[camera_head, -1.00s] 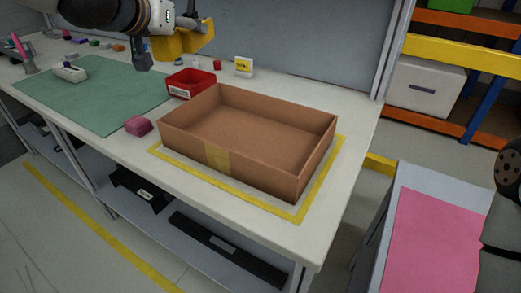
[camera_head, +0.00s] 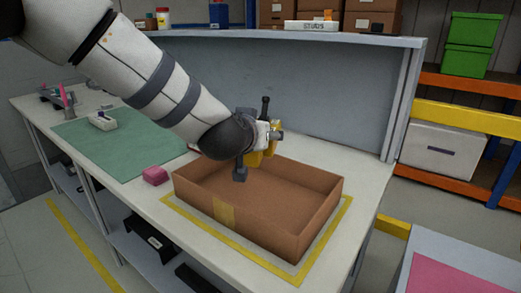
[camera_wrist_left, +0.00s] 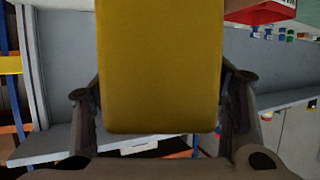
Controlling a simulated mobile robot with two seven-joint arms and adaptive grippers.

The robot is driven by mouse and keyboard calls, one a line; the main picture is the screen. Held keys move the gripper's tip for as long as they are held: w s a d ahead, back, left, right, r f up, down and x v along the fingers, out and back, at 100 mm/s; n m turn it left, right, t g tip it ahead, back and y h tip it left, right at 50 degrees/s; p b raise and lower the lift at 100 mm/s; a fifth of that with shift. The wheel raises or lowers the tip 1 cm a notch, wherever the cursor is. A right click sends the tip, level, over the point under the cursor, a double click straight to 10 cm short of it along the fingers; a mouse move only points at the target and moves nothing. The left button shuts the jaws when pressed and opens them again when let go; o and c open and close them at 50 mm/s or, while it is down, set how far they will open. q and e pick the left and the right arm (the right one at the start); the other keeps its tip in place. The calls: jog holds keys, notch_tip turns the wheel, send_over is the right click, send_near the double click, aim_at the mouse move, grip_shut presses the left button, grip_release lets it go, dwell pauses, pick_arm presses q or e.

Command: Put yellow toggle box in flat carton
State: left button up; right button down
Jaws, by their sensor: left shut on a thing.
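The yellow toggle box is held in my left gripper (camera_head: 246,166), which is shut on it. In the head view only part of the yellow toggle box (camera_head: 256,158) shows behind my arm. It fills the upper middle of the left wrist view (camera_wrist_left: 160,65), between the fingers. The flat carton (camera_head: 301,224) is an open brown box with a strip of yellow tape on its front wall, standing on the bench. The held box appears over or near the carton's back left part; its exact height is hard to tell. My right gripper is not in view.
The carton stands inside a yellow taped outline (camera_head: 343,220) on the white bench. A pink block (camera_head: 155,176) lies left of the carton. A green mat (camera_head: 110,145) with a small pale device (camera_head: 102,122) is further left. A grey back panel (camera_head: 320,95) rises behind.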

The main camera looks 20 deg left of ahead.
pick_arm(q)
jog(key=f, duration=0.3)
jog(key=shift+d+f, duration=0.35)
jog(key=shift+d, duration=0.05)
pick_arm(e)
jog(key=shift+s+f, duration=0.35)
pick_arm(q)
jog(key=shift+f, duration=0.55)
jog(key=o, duration=1.3)
